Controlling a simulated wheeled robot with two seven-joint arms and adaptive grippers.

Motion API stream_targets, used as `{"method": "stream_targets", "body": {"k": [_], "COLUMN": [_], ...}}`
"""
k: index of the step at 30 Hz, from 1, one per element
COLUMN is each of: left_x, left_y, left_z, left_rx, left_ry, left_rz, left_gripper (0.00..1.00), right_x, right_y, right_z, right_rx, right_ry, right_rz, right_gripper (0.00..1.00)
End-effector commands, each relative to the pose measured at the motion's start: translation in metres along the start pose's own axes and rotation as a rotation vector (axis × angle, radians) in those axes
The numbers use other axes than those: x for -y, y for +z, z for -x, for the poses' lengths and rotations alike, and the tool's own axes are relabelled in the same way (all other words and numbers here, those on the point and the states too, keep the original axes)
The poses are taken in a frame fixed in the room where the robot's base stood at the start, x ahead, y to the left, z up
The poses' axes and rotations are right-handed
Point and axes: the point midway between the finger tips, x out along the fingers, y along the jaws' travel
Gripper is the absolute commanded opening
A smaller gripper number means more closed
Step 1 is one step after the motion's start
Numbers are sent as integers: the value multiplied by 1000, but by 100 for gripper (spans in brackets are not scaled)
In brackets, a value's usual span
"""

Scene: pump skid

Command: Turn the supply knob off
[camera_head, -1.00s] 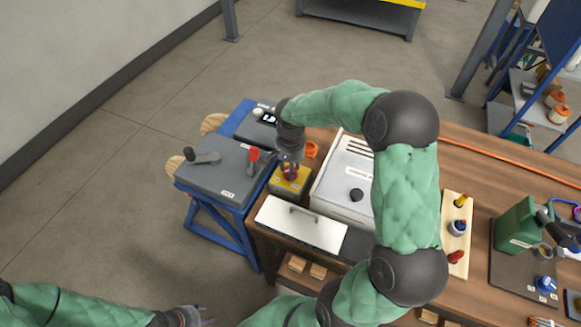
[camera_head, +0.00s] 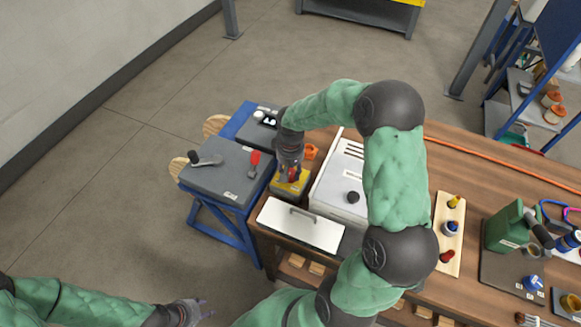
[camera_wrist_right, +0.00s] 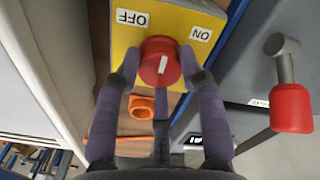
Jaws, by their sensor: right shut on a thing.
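The red supply knob (camera_wrist_right: 160,63) sits on a yellow panel (camera_wrist_right: 120,40) in the right wrist view. A white mark on its face runs nearly up and down in that view. The OFF label (camera_wrist_right: 132,17) is upper left of the knob and the ON label (camera_wrist_right: 201,34) upper right, both upside down. My right gripper (camera_head: 291,174) is shut on the knob, with fingers on both sides of it. In the head view the yellow box (camera_head: 288,188) is partly hidden under this gripper. My left gripper (camera_head: 205,309) is open and empty, low over the floor.
A grey box with a red-handled lever (camera_head: 254,160) and a dark lever (camera_head: 206,160) stands left of the knob. A white cabinet (camera_head: 338,185) stands close on the right, and a white panel with a handle (camera_head: 300,224) lies in front.

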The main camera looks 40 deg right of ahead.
Motion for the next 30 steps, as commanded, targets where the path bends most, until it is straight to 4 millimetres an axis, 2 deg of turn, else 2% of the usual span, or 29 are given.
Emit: {"method": "stream_targets", "body": {"k": [18, 30], "left_x": [-12, -16], "left_y": [1, 2], "left_z": [34, 44], "left_rx": [0, 0], "left_ry": [0, 0], "left_rz": [0, 0], "left_gripper": [40, 40], "right_x": [0, 1], "right_y": [1, 1], "right_z": [1, -1], "right_rx": [4, 3], "right_ry": [-1, -2], "right_rz": [559, 755], "right_gripper": [7, 7]}}
